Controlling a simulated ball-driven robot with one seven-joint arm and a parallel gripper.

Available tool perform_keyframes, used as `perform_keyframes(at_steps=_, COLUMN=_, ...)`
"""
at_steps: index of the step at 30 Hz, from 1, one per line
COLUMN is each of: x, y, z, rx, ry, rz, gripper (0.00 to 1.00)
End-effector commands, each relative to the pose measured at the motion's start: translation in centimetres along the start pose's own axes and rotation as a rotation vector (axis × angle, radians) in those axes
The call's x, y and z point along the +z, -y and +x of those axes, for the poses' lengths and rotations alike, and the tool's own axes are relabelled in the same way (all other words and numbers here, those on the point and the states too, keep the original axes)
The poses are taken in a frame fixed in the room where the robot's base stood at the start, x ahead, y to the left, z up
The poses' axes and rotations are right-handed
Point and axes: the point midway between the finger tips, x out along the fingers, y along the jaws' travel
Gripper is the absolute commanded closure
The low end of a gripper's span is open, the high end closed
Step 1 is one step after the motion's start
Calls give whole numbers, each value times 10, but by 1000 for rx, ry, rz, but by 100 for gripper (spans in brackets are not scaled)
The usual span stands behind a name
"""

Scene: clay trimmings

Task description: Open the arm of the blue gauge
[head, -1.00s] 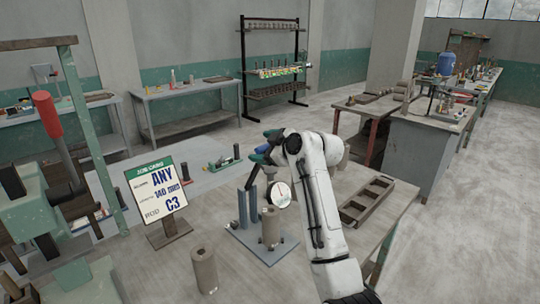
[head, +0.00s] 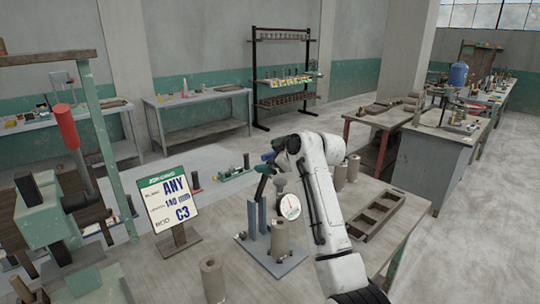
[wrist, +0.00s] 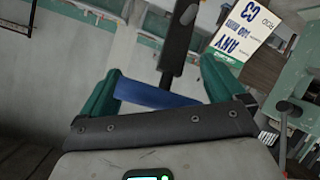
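The gauge stands on a blue-grey base plate (head: 243,244) in the head view, with blue uprights (head: 252,218) and a round white dial (head: 290,206). A dark arm (head: 262,186) rises above the uprights, close under my gripper (head: 270,160). In the wrist view, my gripper (wrist: 160,92) has its green fingers apart. A blue bar (wrist: 165,98) crosses the gap between them. A dark bar (wrist: 177,45) with a pale end rises beyond it. Whether the fingers touch either bar cannot be told. My arm hides part of the gauge.
A grey-brown cylinder (head: 279,240) stands on the plate near the dial. Another cylinder (head: 213,279) stands in front. A job card (head: 168,202) is at left, and a compartment tray (head: 378,218) is at right. A green press with a red-handled lever (head: 68,128) is far left.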

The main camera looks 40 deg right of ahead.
Motion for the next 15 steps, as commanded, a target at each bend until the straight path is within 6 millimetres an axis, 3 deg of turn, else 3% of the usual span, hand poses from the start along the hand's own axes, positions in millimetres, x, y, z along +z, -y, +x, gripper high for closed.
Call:
perform_keyframes(at_steps=8, x=-2, y=-1, z=-4, rx=2, ry=-3, rz=-6, gripper=4)
perform_keyframes(at_steps=15, x=0, y=0, z=-33, rx=5, ry=-4, rz=-6, gripper=4)
